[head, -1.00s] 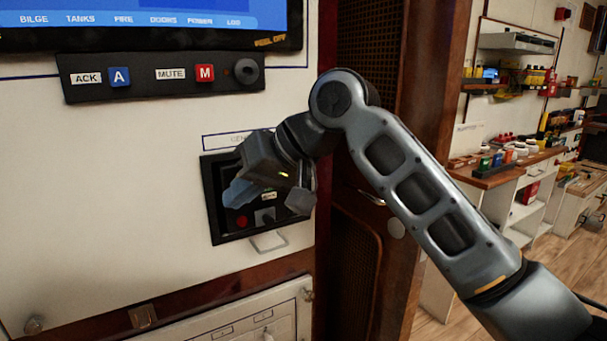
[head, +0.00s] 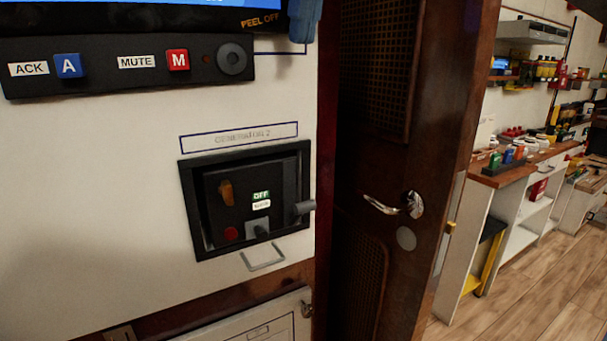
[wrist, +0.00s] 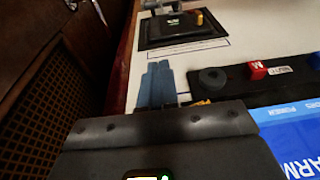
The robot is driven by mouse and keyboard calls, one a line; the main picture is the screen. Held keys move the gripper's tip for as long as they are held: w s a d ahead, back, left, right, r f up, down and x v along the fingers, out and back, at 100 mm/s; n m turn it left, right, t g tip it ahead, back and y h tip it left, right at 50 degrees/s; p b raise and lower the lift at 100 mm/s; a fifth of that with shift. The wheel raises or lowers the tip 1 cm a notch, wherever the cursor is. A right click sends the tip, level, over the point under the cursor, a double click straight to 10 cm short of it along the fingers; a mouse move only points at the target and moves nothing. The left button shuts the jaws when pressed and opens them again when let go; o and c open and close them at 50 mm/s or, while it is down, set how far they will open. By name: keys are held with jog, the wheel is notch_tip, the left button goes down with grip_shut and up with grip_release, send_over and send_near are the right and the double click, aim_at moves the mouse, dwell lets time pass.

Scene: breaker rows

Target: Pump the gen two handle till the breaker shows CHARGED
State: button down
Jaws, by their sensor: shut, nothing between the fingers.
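The breaker (head: 247,200) sits in a black frame under a label reading GENERATOR 2 in the head view. It shows a green OFF flag (head: 261,195) with a small white flag (head: 261,205) below, whose text is too small to read. A grey handle (head: 304,207) sticks out at its right side. The breaker also shows at the top of the wrist view (wrist: 180,27), upside down. My gripper (head: 304,22) is at the top edge of the head view, above and well apart from the breaker. Its blue fingers (wrist: 158,83) are together and empty in the wrist view.
A black strip with the blue A button (head: 69,65), red M button (head: 178,60) and a round knob (head: 231,59) is above the breaker. A wire loop (head: 263,259) hangs below it. A wooden door (head: 390,130) with a lever handle is to the right.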

aim_at(295, 156)
jog(key=shift+d+r, duration=0.35)
jog(key=shift+r, duration=0.3)
jog(key=x, duration=2)
jog(key=shift+w+d+f+b, duration=0.1)
jog(key=shift+d+b, duration=0.2)
jog(key=shift+b, duration=0.1)
jog(key=shift+s+d+f, duration=0.3)
jog(key=shift+s+f, duration=0.2)
jog(key=shift+f, duration=0.3)
jog(key=shift+s+d+f, duration=0.3)
jog(key=shift+s+f, duration=0.15)
jog(key=shift+f, duration=0.35)
jog(key=shift+w+f, duration=0.1)
